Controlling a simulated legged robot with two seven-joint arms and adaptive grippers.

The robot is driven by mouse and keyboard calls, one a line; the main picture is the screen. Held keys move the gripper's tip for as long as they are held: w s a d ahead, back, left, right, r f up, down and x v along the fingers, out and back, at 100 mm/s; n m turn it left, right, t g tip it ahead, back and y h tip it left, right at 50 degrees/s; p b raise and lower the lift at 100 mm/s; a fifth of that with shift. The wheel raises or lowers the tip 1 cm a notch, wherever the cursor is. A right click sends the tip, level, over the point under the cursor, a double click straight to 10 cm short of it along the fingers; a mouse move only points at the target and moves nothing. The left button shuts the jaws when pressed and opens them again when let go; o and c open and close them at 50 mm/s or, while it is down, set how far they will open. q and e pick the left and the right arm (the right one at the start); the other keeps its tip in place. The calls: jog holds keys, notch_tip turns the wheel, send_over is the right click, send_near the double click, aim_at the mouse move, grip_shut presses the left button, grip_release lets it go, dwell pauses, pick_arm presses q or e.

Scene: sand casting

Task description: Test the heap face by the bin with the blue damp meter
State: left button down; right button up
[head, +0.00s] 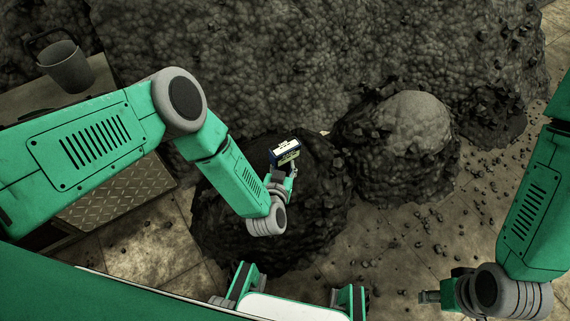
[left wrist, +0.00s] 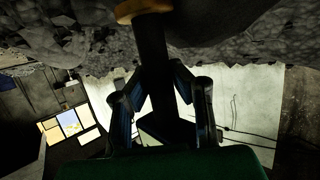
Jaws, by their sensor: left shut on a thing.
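The blue damp meter (head: 285,152), with a pale label face, is held in my left gripper (head: 287,178) above a dark sand mound (head: 320,215). In the left wrist view, the left gripper (left wrist: 160,95) has its fingers on both sides of a dark shaft (left wrist: 151,55) with a yellow-orange part at the top edge. The large grey heap (head: 260,60) rises behind the meter; I cannot tell whether they touch. My right gripper (head: 430,297) is low at the right, away from the heap, its jaws unclear. No bin is clearly identifiable.
A dark bucket (head: 66,66) stands on a bench at upper left, above a diamond-plate panel (head: 120,200). A rounded mound with a paler top (head: 410,118) sits right of the meter. Lumps litter the tiled floor (head: 400,255) at the lower right.

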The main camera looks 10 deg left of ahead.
aim_at(284, 146)
pick_arm(q)
jog(key=shift+a, duration=0.2)
jog(key=shift+d+f, duration=0.1)
jog(key=shift+f, duration=0.35)
jog(key=shift+f, duration=0.45)
dwell(0.6)
dwell(0.8)
notch_tip(284, 146, up, 16)
jog(key=p, duration=1.4)
jog(key=shift+f, duration=0.3)
